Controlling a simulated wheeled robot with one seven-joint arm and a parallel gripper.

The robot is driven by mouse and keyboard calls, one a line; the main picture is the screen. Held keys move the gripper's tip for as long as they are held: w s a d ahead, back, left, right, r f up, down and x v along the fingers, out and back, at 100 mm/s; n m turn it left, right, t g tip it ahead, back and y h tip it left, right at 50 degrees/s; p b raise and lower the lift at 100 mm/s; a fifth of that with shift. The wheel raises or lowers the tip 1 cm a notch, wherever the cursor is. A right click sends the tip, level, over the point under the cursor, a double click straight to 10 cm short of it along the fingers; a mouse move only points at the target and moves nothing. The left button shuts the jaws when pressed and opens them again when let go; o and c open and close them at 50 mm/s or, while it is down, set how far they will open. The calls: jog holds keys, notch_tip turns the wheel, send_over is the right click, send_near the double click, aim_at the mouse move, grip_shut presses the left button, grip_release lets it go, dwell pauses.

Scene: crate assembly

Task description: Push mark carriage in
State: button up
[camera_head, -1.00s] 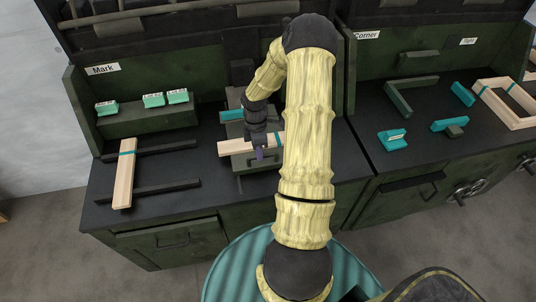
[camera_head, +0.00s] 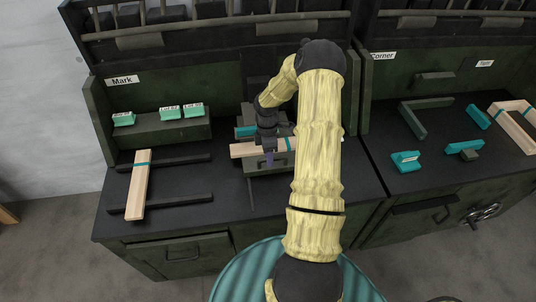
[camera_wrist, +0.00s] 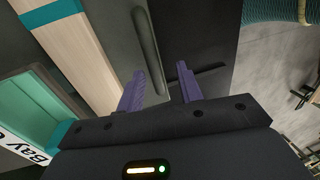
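In the head view, the mark carriage (camera_head: 258,168) is a grey-green block at the Mark station. A pale wooden piece (camera_head: 242,150) with a teal band lies across it, and a teal block (camera_head: 244,132) sits behind. My gripper (camera_head: 269,161) points down at the carriage's front, partly covering it. In the wrist view, the two purple fingers of my gripper (camera_wrist: 160,90) stand apart. A rounded green bar (camera_wrist: 146,38) on a green face ends between them, nearer the left finger. Contact cannot be told. The wooden piece (camera_wrist: 75,45) lies to the left.
Left of the carriage, a banded wooden bundle (camera_head: 139,185) lies across two dark rails (camera_head: 180,201). Teal labelled blocks (camera_head: 169,113) stand on a green ledge behind. The Corner bench on the right holds teal parts (camera_head: 405,161) and a wooden frame (camera_head: 517,130). My arm hides part of the bench.

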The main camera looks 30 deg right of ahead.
jog(key=shift+s+d, duration=0.1)
jog(key=shift+d, duration=0.15)
jog(key=w+d+r, duration=0.1)
jog(key=w+r, duration=0.2)
jog(key=r, duration=1.4)
jog(key=shift+b, duration=0.4)
jog(key=shift+w+d, duration=0.1)
jog(key=s+a+r+m+t+h, duration=0.1)
jog(key=s+a+m, duration=0.1)
jog(key=a, duration=0.4)
jog(key=s+a+r+m, duration=0.1)
jog(key=s+a+m, duration=0.2)
jog(key=a, duration=0.3)
jog(key=s+a+r+m+t, duration=0.1)
jog(key=s+a+m+t, duration=0.2)
jog(key=s+a+m, duration=0.5)
jog(key=s+a, duration=0.1)
jog(key=s, duration=0.3)
jog(key=shift+s+a+r+m+t, duration=0.2)
jog(key=shift+s+m+t, duration=0.1)
jog(key=shift+s, duration=0.1)
jog(key=shift+d, duration=0.1)
